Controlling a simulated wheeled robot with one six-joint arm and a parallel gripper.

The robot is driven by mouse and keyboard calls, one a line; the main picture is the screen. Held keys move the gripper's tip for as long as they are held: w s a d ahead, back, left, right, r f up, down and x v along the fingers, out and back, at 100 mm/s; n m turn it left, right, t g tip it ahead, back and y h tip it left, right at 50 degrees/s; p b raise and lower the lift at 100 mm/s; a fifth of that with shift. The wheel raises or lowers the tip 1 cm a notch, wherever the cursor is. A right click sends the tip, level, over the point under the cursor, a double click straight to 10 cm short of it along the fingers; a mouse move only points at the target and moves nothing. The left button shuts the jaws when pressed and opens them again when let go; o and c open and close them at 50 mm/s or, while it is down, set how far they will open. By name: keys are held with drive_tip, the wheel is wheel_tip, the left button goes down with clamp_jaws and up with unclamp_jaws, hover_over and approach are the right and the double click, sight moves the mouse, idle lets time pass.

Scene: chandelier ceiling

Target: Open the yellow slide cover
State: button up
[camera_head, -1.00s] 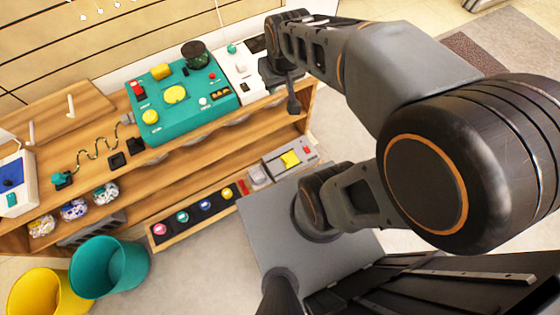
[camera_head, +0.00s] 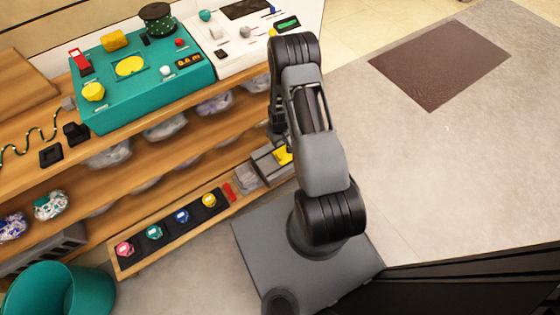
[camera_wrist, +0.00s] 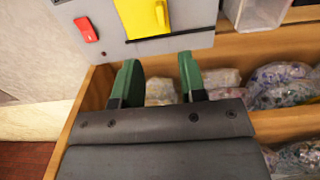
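In the head view the yellow cover (camera_head: 283,155) shows partly on the grey box on the lower shelf, beside my arm, which hides the rest. My gripper (camera_wrist: 158,72) is open and empty in the wrist view, its two green-faced fingers apart, just below the box's lower edge in the picture and not around the knob.
A red switch (camera_wrist: 87,29) sits left of the cover. Wrapped bags (camera_wrist: 280,85) lie on the wooden shelf to the right. A teal control box (camera_head: 140,75) and a white panel (camera_head: 240,42) stand on the top shelf.

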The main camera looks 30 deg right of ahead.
sight(280, 157)
wheel_tip(280, 157, down, 14)
drive_tip(key=b, duration=0.5)
drive_tip(key=shift+s+f, duration=0.1)
drive_tip(key=shift+f, duration=0.1)
clamp_jaws()
idle(0.4)
